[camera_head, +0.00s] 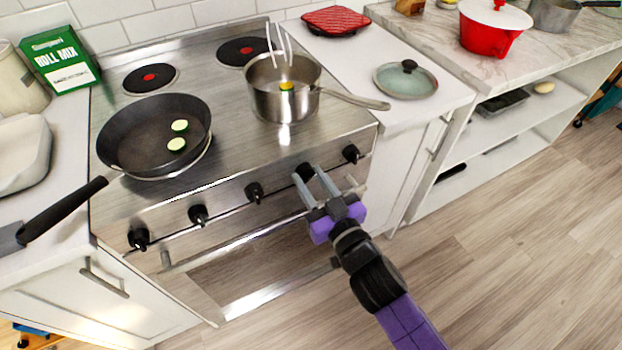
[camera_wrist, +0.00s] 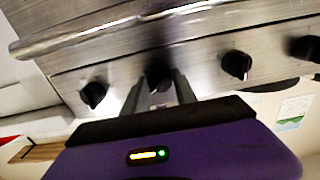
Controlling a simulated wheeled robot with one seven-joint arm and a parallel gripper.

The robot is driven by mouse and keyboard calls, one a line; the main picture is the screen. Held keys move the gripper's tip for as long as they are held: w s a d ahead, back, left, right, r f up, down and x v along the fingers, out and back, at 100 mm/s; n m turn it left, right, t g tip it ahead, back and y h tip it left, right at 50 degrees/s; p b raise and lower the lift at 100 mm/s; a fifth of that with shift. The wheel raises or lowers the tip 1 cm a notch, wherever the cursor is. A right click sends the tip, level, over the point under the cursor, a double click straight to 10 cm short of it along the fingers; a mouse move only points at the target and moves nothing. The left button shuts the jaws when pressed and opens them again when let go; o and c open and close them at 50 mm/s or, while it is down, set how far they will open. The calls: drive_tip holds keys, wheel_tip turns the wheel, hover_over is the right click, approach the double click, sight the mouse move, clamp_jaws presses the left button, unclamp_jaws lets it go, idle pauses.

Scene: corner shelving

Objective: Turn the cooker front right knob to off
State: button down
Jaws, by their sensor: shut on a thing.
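The cooker (camera_head: 225,170) has a steel front with a row of several black knobs. My gripper (camera_head: 314,184) reaches up to the front, its two grey fingers shut on the black knob second from the right (camera_head: 302,172). In the wrist view the fingers (camera_wrist: 160,90) lie on either side of this knob (camera_wrist: 158,76), which they partly hide. The rightmost knob (camera_head: 350,154) stands free and also shows at the left in the wrist view (camera_wrist: 93,95). Another free knob (camera_head: 254,192) is to the left of the held one. I cannot read any knob's setting.
A steel pot (camera_head: 283,98) stands on the front right burner, its handle jutting right. A black pan (camera_head: 150,150) with two green slices is front left. An oven handle rail (camera_head: 190,262) runs below the knobs. The wooden floor (camera_head: 500,240) at right is clear.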

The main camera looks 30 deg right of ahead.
drive_tip(key=shift+n, duration=0.3)
drive_tip(key=n+p, duration=0.2)
drive_tip(key=n, duration=0.3)
drive_tip(key=n+p, duration=0.1)
drive_tip(key=n, duration=0.5)
drive_tip(key=shift+n, duration=0.3)
idle(0.3)
drive_tip(key=c, duration=1)
unclamp_jaws()
drive_tip(key=shift+s+d, duration=0.1)
